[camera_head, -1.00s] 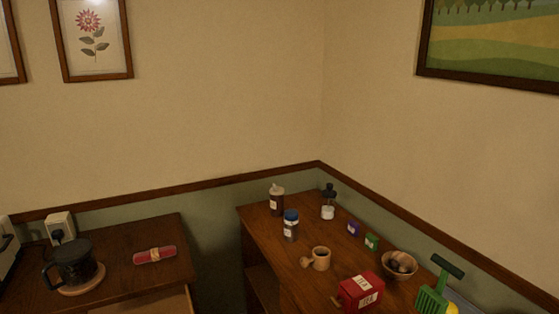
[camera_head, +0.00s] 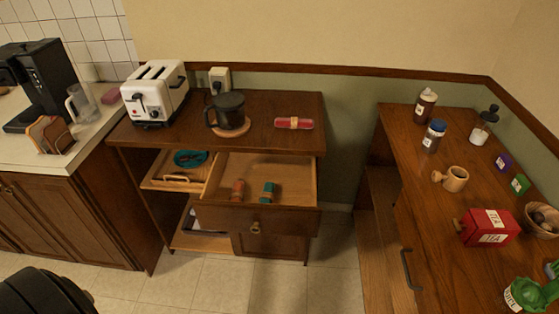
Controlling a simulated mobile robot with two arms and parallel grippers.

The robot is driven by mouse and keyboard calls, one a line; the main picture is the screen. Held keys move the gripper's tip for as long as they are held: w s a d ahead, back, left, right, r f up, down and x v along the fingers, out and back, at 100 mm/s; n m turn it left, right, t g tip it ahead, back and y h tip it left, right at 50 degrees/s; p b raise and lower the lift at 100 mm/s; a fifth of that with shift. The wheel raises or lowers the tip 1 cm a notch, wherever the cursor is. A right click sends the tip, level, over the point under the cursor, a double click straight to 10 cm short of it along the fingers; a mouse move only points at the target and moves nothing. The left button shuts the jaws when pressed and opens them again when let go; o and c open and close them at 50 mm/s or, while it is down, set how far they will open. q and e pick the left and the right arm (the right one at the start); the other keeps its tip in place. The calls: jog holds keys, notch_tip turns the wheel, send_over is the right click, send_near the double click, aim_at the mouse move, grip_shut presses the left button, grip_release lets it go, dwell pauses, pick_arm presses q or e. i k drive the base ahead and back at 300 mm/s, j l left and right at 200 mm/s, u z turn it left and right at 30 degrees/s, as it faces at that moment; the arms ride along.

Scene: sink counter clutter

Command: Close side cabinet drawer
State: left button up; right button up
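The wooden side cabinet (camera_head: 277,141) stands against the back wall in the middle of the view. Its right drawer (camera_head: 258,216) is pulled well out toward me, with its inside showing. A red-brown roll (camera_head: 238,190) and a green roll (camera_head: 268,191) lie in it. Neither of my grippers is in view, and nothing touches the drawers.
A toaster (camera_head: 155,93), a dark coffee pot (camera_head: 229,110) and a red bundle (camera_head: 294,124) sit on the cabinet top. A counter (camera_head: 75,152) stands left. A cluttered wooden desk (camera_head: 420,185) stands right. Tiled floor (camera_head: 255,285) in front is clear.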

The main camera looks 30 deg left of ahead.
aim_at(295, 211)
jog(key=u, duration=1)
jog(key=i+l+z, duration=0.2)
jog(key=i, duration=0.1)
